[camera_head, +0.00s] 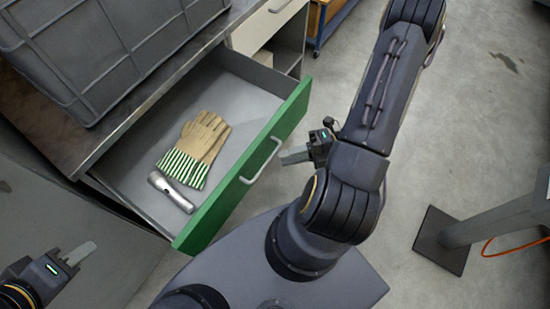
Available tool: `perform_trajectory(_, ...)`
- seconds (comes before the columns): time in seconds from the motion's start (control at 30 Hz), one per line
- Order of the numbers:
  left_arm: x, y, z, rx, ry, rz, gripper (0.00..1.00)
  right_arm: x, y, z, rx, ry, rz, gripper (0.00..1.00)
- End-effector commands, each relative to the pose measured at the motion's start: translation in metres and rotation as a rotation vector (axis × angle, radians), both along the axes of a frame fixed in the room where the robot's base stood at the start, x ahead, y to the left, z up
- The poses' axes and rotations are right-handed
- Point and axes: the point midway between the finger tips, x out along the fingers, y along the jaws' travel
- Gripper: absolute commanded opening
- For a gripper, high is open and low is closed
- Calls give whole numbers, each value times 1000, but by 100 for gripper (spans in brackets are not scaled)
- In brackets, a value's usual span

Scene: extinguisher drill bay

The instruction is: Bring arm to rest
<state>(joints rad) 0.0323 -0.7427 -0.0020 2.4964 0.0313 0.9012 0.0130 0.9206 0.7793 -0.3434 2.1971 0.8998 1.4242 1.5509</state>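My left gripper (82,252) is at the lower left, in front of the cabinet, with its pale finger pointing right. My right gripper (294,157) is just outside the open drawer (243,180), to the right of its green front and near the handle, apart from it as far as I can see. My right arm comes down from the top and bends near the middle. No object shows in either gripper.
Tan gloves with green-striped cuffs (199,145) and a silver flashlight (171,192) lie in the drawer. A grey crate (100,45) stands on the cabinet top. A post on a dark base plate (443,240) and an orange cable are at the right. Open floor lies between.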

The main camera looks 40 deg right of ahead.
Motion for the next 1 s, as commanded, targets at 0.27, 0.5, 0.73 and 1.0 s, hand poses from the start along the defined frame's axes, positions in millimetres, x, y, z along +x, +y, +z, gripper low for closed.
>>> perform_trajectory(0.27,0,0,-1,0,0,0,33,-7,-14,2,0,0,0,20)
perform_trajectory(0.5,0,0,-1,0,0,0,33,-7,-14,2,0,0,1,20)
perform_trajectory(0.73,0,0,-1,0,0,0,33,-6,-14,3,0,-2,2,20)
perform_trajectory(1.0,0,0,1,0,0,0,33,3,3,45,-242,-364,259,20)
